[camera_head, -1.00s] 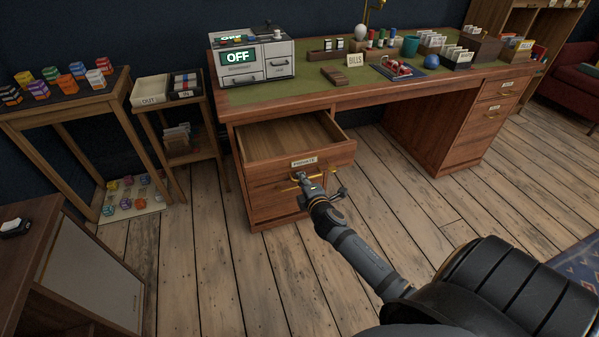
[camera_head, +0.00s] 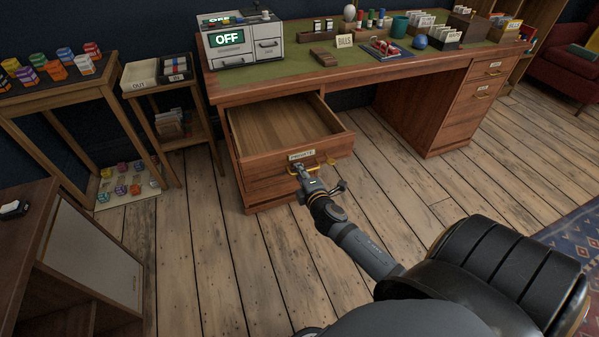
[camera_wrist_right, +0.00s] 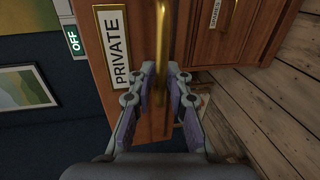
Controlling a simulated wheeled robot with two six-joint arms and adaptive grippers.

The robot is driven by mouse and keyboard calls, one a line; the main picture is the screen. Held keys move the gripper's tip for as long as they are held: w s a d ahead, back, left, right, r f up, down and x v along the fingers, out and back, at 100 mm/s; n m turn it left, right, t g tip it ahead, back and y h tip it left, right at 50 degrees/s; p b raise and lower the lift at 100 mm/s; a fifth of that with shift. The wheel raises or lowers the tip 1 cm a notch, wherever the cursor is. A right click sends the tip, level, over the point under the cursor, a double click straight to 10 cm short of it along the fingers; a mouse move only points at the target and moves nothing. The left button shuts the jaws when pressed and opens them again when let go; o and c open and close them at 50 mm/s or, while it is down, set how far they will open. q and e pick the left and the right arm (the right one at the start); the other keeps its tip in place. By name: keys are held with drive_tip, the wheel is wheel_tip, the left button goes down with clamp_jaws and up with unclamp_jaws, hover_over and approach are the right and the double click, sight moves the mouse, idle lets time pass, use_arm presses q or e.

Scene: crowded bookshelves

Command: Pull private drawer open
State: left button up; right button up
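The private drawer (camera_head: 287,133) is the top left drawer of the wooden desk (camera_head: 264,93). It stands pulled well out, and its inside looks empty. Its label (camera_head: 301,155) reads PRIVATE, also clear in the right wrist view (camera_wrist_right: 118,48). A brass handle (camera_head: 322,165) is on its front. My right gripper (camera_head: 299,170) is at the handle. In the right wrist view the handle (camera_wrist_right: 162,50) runs between the two fingers (camera_wrist_right: 163,88), which sit close on both sides of it. My left gripper is not in view.
A box reading OFF (camera_head: 241,42) stands on the desk above the drawer. A small stand with trays (camera_head: 157,86) is left of the desk, and a low cabinet (camera_head: 92,265) is at lower left. The wooden floor (camera_head: 220,265) before the drawer is clear.

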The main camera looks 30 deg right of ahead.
drive_tip(key=shift+s+a, duration=0.1)
drive_tip(key=shift+s, duration=0.25)
drive_tip(key=v, duration=1.1)
drive_tip(key=shift+s, duration=0.15)
drive_tip(key=shift+r, duration=0.1)
